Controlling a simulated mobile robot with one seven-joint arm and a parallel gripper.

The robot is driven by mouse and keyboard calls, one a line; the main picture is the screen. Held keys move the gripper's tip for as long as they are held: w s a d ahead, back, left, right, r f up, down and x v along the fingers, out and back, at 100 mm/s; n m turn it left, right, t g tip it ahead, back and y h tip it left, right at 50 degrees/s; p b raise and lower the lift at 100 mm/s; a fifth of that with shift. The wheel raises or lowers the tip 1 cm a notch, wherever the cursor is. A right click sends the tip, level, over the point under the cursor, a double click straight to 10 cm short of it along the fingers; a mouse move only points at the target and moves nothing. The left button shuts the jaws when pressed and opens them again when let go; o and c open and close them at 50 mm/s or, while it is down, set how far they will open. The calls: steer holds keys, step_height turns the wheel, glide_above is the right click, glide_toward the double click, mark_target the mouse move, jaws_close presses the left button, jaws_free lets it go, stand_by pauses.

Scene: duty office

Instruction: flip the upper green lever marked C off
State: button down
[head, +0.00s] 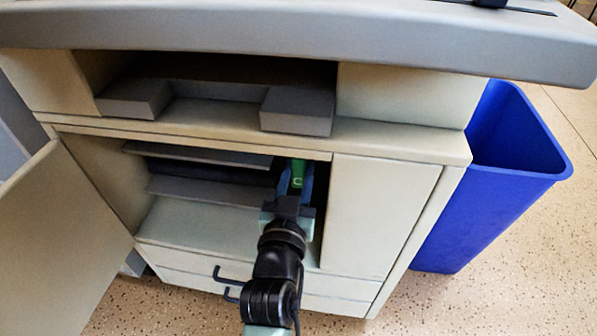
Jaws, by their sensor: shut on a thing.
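The green lever marked C (298,171) shows at the right side of the open cabinet compartment, with a pale letter on its face. My gripper (295,187) reaches into the compartment from the front. Its two blue fingers stand on either side of the green lever and are shut on it. The fingers and wrist hide the lever's lower part and what lies behind it. No other green lever can be made out. The lever's on or off position cannot be told from here.
The cabinet (390,215) has an open door (70,240) at left and grey shelves (205,190) inside, left of my gripper. Drawers with dark handles lie below. A grey desktop (300,30) overhangs above. A blue bin (500,185) stands at right. Speckled floor is clear at lower right.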

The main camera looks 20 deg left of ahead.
steer(key=c, duration=0.9)
jaws_free()
steer(key=shift+s, duration=0.1)
steer(key=p+v, duration=0.5)
steer(key=v, duration=0.8)
